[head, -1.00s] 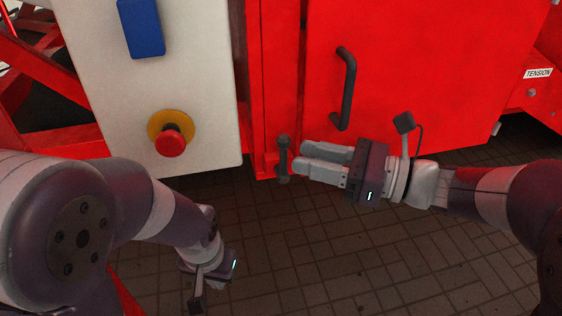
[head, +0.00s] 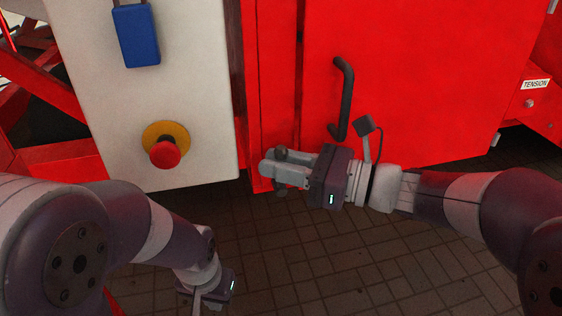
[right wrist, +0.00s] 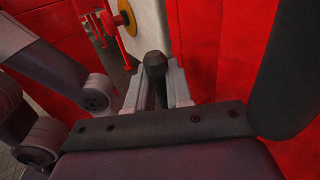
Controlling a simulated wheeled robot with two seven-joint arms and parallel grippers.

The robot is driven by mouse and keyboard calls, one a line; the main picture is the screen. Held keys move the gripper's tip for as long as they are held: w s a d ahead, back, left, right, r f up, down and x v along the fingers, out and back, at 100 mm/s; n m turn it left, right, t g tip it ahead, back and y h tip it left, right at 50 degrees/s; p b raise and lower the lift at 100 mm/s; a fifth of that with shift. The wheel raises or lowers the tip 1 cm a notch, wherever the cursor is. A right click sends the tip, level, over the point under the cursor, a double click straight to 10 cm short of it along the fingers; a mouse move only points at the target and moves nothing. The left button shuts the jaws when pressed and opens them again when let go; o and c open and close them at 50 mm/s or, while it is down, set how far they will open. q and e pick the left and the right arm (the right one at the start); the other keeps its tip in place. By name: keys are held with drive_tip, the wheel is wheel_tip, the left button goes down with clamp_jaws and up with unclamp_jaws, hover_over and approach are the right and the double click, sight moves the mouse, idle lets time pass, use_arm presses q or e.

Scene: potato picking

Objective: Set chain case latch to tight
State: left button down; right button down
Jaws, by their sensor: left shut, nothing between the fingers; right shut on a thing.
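The chain case latch is a small dark handle with rounded ends (head: 281,153) at the lower left edge of the red door (head: 420,80). My right gripper (head: 272,170) is shut on the latch, its fingers either side of it; the fingers hide its middle. In the right wrist view the latch's dark knob (right wrist: 155,64) stands between the two grey fingers. My left gripper (head: 205,290) hangs low over the floor at the bottom left, shut and apart from everything; its fingertips are hardly visible.
A black door handle (head: 346,98) is just above my right gripper. A TENSION label (head: 535,84) is at far right. The brick floor (head: 330,260) below is clear.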

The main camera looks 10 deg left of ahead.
drive_tip(key=shift+b, duration=0.45)
drive_tip(key=shift+w+d+f+m+t+y+b, duration=0.15)
drive_tip(key=shift+d+m+t+y+b, duration=0.55)
drive_tip(key=shift+b, duration=0.85)
drive_tip(key=shift+w+d+m+t+y+b, duration=0.3)
drive_tip(key=shift+m+y+b, duration=0.75)
drive_tip(key=shift+b, duration=0.5)
drive_tip(key=shift+w+d+f+m+t+y+b, duration=0.15)
drive_tip(key=shift+d+m+t+y+b, duration=0.55)
drive_tip(key=shift+b, duration=0.85)
drive_tip(key=shift+a+r+m, duration=0.1)
drive_tip(key=shift+a+m, duration=0.05)
drive_tip(key=shift+m, duration=0.1)
drive_tip(key=c, duration=1.3)
unclamp_jaws()
drive_tip(key=shift+o, duration=0.2)
